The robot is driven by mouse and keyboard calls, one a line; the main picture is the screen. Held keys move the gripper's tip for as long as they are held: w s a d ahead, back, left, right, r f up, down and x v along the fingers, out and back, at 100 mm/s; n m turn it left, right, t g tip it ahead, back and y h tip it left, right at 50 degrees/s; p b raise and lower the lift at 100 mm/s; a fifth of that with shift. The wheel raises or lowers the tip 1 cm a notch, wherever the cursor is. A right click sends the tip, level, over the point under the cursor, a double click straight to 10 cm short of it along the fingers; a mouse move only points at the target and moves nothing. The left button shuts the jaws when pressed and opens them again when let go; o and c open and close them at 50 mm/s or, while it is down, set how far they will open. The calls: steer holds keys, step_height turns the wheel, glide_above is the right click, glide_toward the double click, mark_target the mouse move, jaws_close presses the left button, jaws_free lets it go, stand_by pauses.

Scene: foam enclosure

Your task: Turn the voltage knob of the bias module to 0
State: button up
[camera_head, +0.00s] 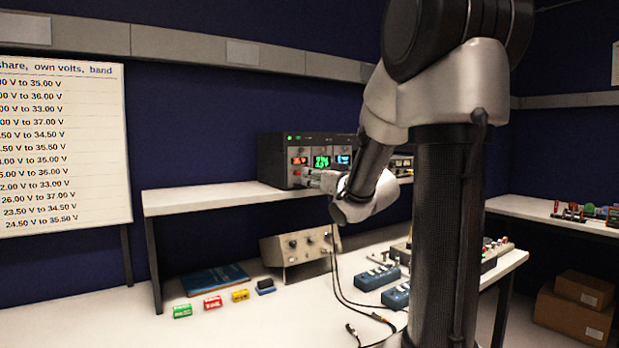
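A dark rack unit (272,160) stands on the raised shelf, with red, green and blue lit displays on its front. The green display is the largest, but its digits are too small to read surely. I cannot tell which of its modules is the bias module, and no voltage knob can be made out. My arm reaches toward the front of this unit. My gripper (318,180) is at the lower part of the front panel, small and partly hidden by my wrist. Whether it touches a knob, or is open or shut, cannot be seen.
The shelf (205,197) stands above a white bench. A beige box with knobs (290,249) sits below, with cables, blue boxes (377,277), a blue book (214,279) and small coloured blocks (212,302). A voltage chart (60,150) hangs left.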

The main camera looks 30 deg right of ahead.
mark_target(299, 173)
steer(key=shift+m, duration=0.4)
steer(key=w, duration=0.8)
steer(key=shift+w, duration=0.2)
jaws_close()
